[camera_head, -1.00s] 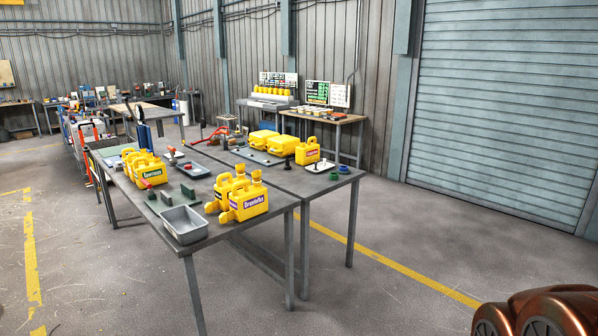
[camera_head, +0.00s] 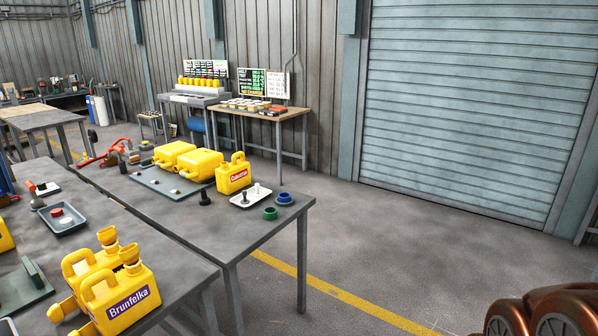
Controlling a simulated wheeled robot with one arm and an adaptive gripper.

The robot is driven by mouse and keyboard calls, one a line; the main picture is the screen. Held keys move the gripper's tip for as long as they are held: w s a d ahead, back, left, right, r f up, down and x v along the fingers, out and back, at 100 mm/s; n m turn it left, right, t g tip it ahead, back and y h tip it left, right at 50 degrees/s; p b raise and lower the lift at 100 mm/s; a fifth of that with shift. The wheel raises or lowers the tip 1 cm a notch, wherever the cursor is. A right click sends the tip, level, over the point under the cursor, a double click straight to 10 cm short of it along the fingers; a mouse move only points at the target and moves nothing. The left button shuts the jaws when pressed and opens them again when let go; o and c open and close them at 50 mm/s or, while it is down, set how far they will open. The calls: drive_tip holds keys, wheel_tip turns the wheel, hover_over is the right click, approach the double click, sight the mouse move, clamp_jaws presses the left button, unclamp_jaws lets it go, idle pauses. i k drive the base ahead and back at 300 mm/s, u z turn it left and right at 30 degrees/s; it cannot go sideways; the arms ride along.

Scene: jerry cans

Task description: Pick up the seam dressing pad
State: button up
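I cannot tell which thing is the seam dressing pad. A shallow grey tray (camera_head: 68,218) on the near table holds a red round piece (camera_head: 69,212) and a pale round piece. Left of it, a small item with an orange-red end (camera_head: 30,186) lies by a white plate (camera_head: 47,189). On the far table, a white tray (camera_head: 250,196) holds small upright pieces, one of them dark. A black knob-like piece (camera_head: 205,198) stands left of it. My gripper is not in view; only a copper-coloured part of my arm shows at the lower right.
Yellow jerry cans (camera_head: 125,300) stand on the near table (camera_head: 165,250), beside a dark green fixture (camera_head: 28,285). A yellow can (camera_head: 233,175), a green ring (camera_head: 270,213) and a blue ring (camera_head: 284,198) are on the far table (camera_head: 225,235). Open floor (camera_head: 400,235) lies to the right.

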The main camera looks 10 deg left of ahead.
sight(136, 159)
drive_tip(key=z, duration=0.05)
drive_tip(key=i, duration=3.9)
drive_tip(key=u, duration=0.55)
drive_tip(key=i, duration=1.65)
drive_tip(key=u, duration=1.8)
drive_tip(key=i, duration=1.55)
drive_tip(key=u, duration=0.75)
